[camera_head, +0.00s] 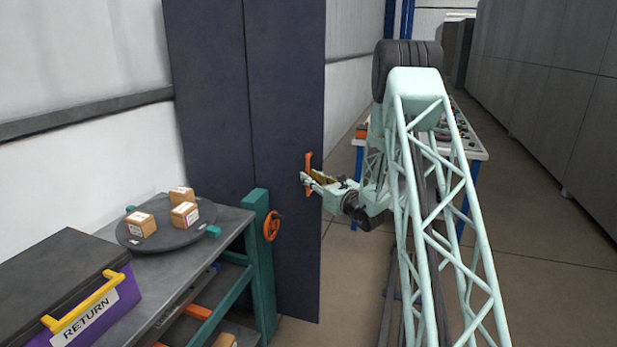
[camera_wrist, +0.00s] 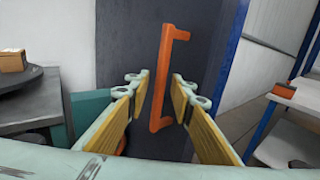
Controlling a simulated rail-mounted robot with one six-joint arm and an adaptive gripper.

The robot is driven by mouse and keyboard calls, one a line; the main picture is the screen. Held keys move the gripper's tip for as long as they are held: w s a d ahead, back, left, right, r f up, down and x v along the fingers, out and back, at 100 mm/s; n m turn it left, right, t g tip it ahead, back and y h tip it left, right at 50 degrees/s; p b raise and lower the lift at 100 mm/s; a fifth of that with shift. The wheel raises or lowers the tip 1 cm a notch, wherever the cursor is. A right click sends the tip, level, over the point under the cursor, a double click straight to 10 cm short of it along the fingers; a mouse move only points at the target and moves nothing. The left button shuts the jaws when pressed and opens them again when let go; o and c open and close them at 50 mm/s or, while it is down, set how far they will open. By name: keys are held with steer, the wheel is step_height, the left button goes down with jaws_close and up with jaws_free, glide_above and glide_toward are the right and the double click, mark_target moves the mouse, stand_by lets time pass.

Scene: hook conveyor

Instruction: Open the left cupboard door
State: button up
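The cupboard (camera_head: 205,90) is tall and dark blue-grey, with a vertical seam between two flat panels. An orange bar handle (camera_head: 308,160) is mounted upright near the right edge of the right panel. In the wrist view the handle (camera_wrist: 162,60) stands slightly tilted in front of the dark panel (camera_wrist: 125,45). My gripper (camera_head: 306,180) is at the handle's height. In the wrist view my gripper (camera_wrist: 160,92) is open, its yellow-padded fingers either side of the handle's lower part, with gaps visible. Whether the fingertips reach past the bar is unclear. No opening shows at the panel edges.
A grey workbench (camera_head: 180,285) with a teal post (camera_head: 262,265) and orange knob (camera_head: 271,226) stands left of the handle. It carries a round tray (camera_head: 190,233) with boxes and a purple RETURN bin (camera_head: 105,305). A blue-legged table (camera_head: 480,150) stands behind my arm. Floor at right is clear.

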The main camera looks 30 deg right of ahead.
steer(key=s, duration=0.9)
steer(key=shift+s+d, duration=0.4)
steer(key=shift+d, duration=0.05)
